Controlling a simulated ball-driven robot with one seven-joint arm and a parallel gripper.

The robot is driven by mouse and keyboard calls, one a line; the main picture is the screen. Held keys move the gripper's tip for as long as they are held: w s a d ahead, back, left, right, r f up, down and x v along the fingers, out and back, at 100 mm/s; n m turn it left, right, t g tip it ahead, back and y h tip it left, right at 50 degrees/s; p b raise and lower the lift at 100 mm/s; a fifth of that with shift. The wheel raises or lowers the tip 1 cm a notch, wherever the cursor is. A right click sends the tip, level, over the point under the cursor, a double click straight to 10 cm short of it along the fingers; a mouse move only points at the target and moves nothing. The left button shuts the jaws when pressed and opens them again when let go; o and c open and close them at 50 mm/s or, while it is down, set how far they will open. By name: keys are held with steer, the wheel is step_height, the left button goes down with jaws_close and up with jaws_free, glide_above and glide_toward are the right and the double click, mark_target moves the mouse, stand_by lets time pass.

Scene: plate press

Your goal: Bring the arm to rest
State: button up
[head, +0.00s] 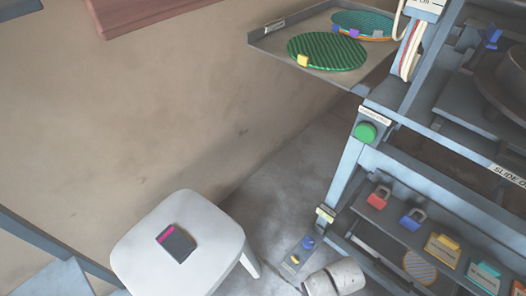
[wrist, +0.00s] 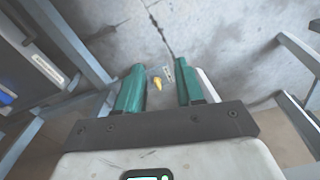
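My gripper (wrist: 160,85) shows in the wrist view with its two teal fingers apart. Nothing is seen clamped between them. In the gap, a small grey piece with a yellow knob (wrist: 157,84) shows against the floor; I cannot tell its distance from the fingertips. In the head view I cannot make out the gripper fingers.
A white stool (head: 205,235) bears a dark box with a pink stripe (head: 176,243). A blue-grey press frame (head: 345,170) with a green button (head: 365,132) and several padlocks fills the right. A tray (head: 280,45) holds green discs.

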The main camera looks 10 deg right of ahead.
steer(key=s+d+r+m, duration=0.2)
steer(key=s+r, duration=0.2)
steer(key=r, duration=0.5)
steer(key=s+d+r+m, duration=0.3)
steer(key=s+r, duration=0.1)
steer(key=r, duration=0.6)
step_height(320, 180, up, 23)
steer(key=p, duration=2.3)
steer(key=shift+s+r+t, duration=0.15)
steer(key=shift+s+t, duration=0.15)
steer(key=shift+s, duration=0.05)
steer(key=shift+a, duration=0.1)
